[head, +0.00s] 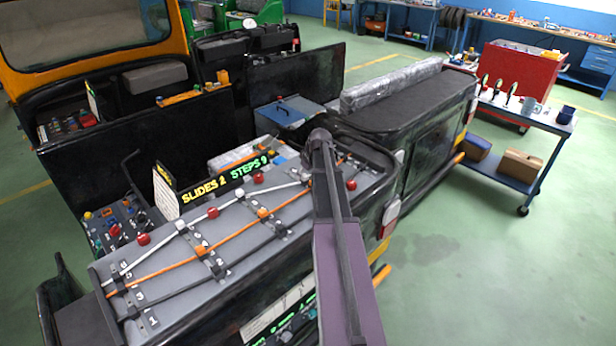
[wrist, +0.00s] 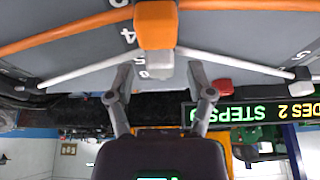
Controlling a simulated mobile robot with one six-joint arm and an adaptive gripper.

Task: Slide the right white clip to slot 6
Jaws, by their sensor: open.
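The right white clip (wrist: 160,64) shows in the wrist view on the white cable, partly hidden behind a large orange clip (wrist: 155,24). My gripper (wrist: 160,72) is open, with one finger on each side of the white clip and gaps between it and the fingertips. In the head view my arm covers the gripper and part of the panel's right end; another white clip (head: 181,226) sits farther left.
Orange and black cables run beside the white one, with orange clips (head: 262,213) and black clips. Red knobs (head: 213,212) stand along the panel's far edge. A sign (head: 215,182) reading "SLIDES 2 STEPS 9" stands behind them.

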